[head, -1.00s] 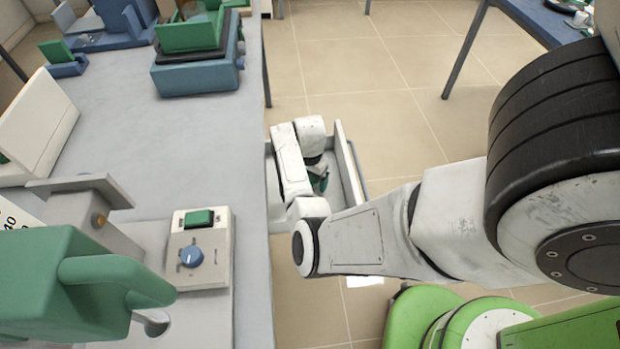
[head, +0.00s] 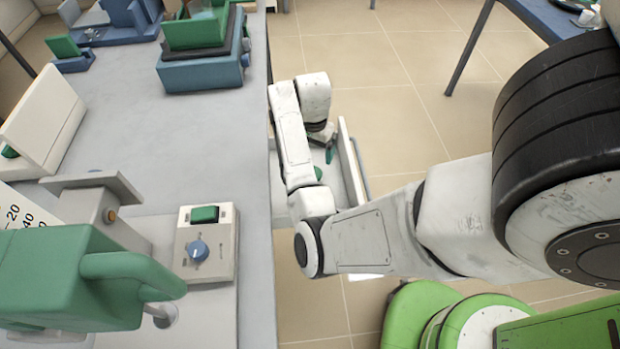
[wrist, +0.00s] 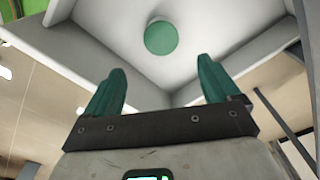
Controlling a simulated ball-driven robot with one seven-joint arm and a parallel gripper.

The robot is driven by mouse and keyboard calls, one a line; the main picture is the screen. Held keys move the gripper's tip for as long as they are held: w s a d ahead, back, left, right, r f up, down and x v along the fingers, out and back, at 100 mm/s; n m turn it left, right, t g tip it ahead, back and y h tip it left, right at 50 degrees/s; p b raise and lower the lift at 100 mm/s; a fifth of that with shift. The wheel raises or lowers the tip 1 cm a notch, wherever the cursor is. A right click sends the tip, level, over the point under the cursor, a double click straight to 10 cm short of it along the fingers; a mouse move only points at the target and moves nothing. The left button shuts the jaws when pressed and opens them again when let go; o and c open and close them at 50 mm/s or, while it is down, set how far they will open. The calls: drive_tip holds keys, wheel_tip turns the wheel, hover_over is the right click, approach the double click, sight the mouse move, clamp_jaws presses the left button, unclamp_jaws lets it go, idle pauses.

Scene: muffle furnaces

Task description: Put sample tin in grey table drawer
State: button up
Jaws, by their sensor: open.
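The sample tin (wrist: 161,37) is a small round green-topped thing on the floor of the open, pale grey drawer (wrist: 112,35). In the head view the drawer (head: 351,165) sticks out from the right side of the grey table, and the green tin (head: 318,173) shows in it, partly hidden by my arm. My gripper (wrist: 161,75) has green fingers spread wide with nothing between them. The tin lies beyond the fingertips, apart from them. In the head view one green fingertip of my gripper (head: 328,155) shows over the drawer.
The grey table (head: 190,130) carries a control box (head: 205,245) with a green switch and blue knob, a blue-and-green device (head: 205,60) and a green-handled device in front. Open tiled floor lies right of the drawer. A blue table (head: 540,25) stands at the back right.

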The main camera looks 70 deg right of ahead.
drive_tip(key=s+a+n, duration=0.3)
drive_tip(key=a+n, duration=0.7)
drive_tip(key=a, duration=0.4)
drive_tip(key=s+a+n+t, duration=0.1)
drive_tip(key=s+a+n, duration=0.2)
drive_tip(key=a+n, duration=0.7)
drive_tip(key=a+r, duration=0.1)
drive_tip(key=a, duration=0.3)
drive_tip(key=shift+s+a, duration=0.15)
drive_tip(key=shift+a, duration=0.2)
drive_tip(key=shift+s+d, duration=0.1)
drive_tip(key=shift+d, duration=0.05)
